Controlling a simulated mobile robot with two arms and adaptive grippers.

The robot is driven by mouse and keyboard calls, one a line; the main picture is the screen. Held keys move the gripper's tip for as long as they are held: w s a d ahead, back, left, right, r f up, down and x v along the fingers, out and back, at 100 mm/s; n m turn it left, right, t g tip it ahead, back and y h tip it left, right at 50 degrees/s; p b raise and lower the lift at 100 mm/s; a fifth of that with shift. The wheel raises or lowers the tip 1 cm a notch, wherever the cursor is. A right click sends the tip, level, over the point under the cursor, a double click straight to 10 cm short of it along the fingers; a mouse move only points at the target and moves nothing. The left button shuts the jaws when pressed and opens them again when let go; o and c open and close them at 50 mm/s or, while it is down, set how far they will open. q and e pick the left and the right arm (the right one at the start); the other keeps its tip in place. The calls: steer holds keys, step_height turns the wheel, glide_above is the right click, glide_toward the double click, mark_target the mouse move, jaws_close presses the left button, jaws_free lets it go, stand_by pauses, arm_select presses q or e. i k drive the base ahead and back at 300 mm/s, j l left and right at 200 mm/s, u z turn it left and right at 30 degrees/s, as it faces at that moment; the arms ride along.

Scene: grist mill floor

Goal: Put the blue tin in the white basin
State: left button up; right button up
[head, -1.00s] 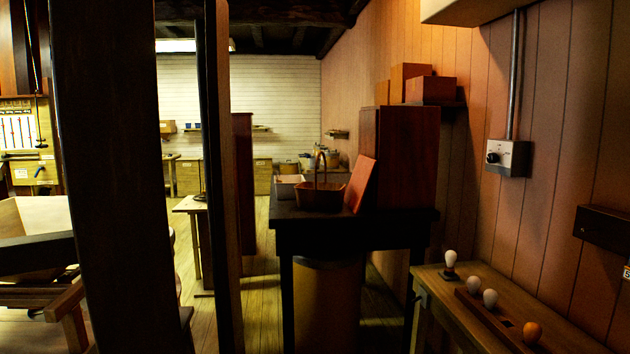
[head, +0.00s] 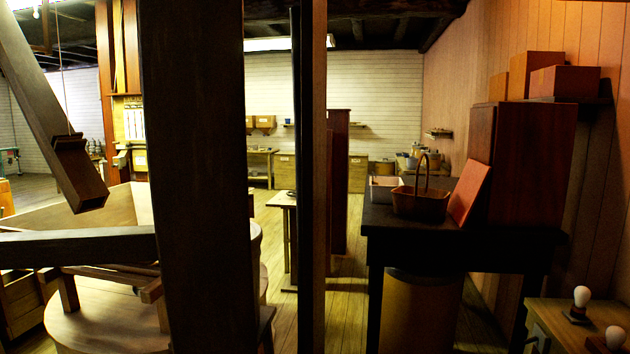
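I cannot make out a blue tin in the head view. A pale, box-like container (head: 386,187) stands on the dark table (head: 400,222) behind a basket; I cannot tell whether it is the white basin. Neither of my grippers is in view.
A handled basket (head: 420,204), a leaning reddish board (head: 468,187) and a tall cabinet (head: 530,165) stand on the dark table. A thick dark post (head: 192,180) and a thinner post (head: 312,180) block part of the view. Round wooden millwork (head: 110,315) fills the left. Floor (head: 345,290) shows between post and table.

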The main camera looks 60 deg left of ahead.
mark_target(386, 197)
steer(key=i+j+u, duration=0.15)
steer(key=u, duration=0.35)
steer(key=i+u, duration=0.3)
steer(key=u, duration=0.15)
steer(key=i+u, duration=0.25)
steer(key=u, duration=0.25)
steer(key=i+l+u, duration=0.35)
steer(key=i, duration=0.3)
steer(key=i+l+u, duration=0.3)
steer(key=i+l, duration=0.25)
steer(key=l, duration=0.05)
